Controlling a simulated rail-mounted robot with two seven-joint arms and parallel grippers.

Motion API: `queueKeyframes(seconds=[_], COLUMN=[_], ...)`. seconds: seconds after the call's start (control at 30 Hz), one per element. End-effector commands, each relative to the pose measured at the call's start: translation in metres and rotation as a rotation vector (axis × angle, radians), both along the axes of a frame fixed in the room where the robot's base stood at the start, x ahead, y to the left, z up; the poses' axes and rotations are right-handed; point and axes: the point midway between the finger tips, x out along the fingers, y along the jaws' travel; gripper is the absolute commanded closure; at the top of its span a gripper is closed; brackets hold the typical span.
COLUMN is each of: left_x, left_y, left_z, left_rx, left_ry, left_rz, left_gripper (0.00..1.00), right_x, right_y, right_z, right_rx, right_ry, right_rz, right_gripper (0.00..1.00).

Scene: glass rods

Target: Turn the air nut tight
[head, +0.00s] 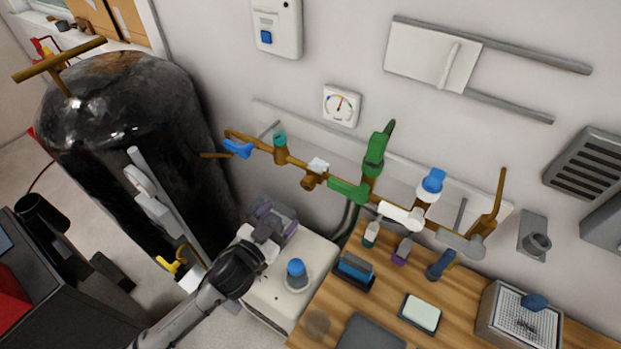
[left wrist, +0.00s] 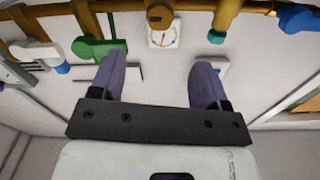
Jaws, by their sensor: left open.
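A brass pipe (head: 298,163) with several coloured fittings runs along the wall; I cannot tell for sure which fitting is the air nut. A blue fitting (head: 238,148) sits at its left end, beside a teal-topped brass fitting (head: 281,150). A green valve (head: 375,155) stands further right. My left gripper (head: 276,215) is below the pipe's left part, open and empty. In the left wrist view its purple fingers (left wrist: 158,72) are spread apart; the pipe (left wrist: 60,10), blue fitting (left wrist: 297,18) and green valve (left wrist: 98,48) lie beyond them. My right gripper is not in view.
A dark tank (head: 130,130) stands at the left. A white cabinet (head: 315,262) with a blue-topped knob (head: 296,272) is beside my left gripper. A wooden bench (head: 385,290) carries a tray and boxes. A gauge (head: 341,106) hangs above the pipe.

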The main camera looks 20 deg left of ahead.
Motion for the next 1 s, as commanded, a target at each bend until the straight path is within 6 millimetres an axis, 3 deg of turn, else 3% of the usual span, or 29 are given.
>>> queueKeyframes(seconds=[0.5, 0.73, 1.0], left_x=[0.090, 0.112, 0.119], left_y=[-0.020, -0.024, -0.026], left_z=[0.001, 0.001, 0.000], left_rx=[0.001, 0.000, 0.001], left_ry=[0.001, 0.001, 0.002], left_rz=[0.000, 0.000, -0.001], left_gripper=[0.31, 0.31, 0.31], right_x=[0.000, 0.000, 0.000], right_y=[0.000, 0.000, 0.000], right_z=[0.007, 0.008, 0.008], right_rx=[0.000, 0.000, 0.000], right_ry=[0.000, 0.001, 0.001], right_rz=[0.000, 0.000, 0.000], right_gripper=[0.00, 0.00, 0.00])
